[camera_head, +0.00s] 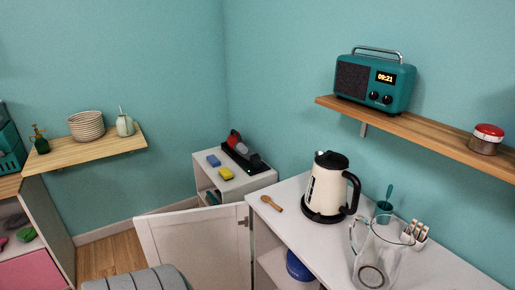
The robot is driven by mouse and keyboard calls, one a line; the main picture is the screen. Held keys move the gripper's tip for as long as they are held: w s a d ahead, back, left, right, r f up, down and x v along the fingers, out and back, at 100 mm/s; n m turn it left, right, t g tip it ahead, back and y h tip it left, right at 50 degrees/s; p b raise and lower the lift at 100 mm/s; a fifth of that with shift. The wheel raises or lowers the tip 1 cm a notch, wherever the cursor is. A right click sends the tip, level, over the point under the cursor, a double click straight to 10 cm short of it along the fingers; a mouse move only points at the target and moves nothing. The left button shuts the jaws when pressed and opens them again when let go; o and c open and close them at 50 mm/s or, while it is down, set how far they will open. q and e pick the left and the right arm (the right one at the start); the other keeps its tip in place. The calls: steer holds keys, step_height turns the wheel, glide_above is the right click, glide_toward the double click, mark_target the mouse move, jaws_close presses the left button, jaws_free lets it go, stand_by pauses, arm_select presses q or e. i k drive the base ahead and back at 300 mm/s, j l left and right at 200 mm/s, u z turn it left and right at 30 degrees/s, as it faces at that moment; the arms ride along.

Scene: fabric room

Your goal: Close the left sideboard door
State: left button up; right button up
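The left sideboard door (190,248) is a white panel with a raised frame. It stands wide open, swung out to the left from its hinge side at the sideboard's left front edge. The white sideboard (420,268) stands at the lower right, with an open compartment and a shelf showing beside the door. A blue round object (298,266) sits inside. The door's lower part is cut off by the picture's bottom edge and a grey object. Neither of my grippers is in view.
A grey ribbed padded object (138,280) is in front of the door. On the sideboard are a wooden spoon (271,203), a cream kettle (327,189) and a glass pitcher (378,258). A small white cabinet (241,181) stands behind. Wooden floor (108,252) shows left.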

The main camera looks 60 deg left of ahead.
mark_target(210, 246)
steer(key=k+j+z, duration=0.1)
steer(key=j, duration=0.35)
steer(key=k+j+z, duration=0.1)
steer(key=j, duration=0.3)
steer(key=k+j, duration=0.3)
steer(key=j, duration=0.15)
steer(key=k+j+z, duration=0.15)
steer(key=j, duration=0.25)
steer(key=k+j+z, duration=0.1)
steer(key=j, duration=0.3)
steer(key=k, duration=0.1)
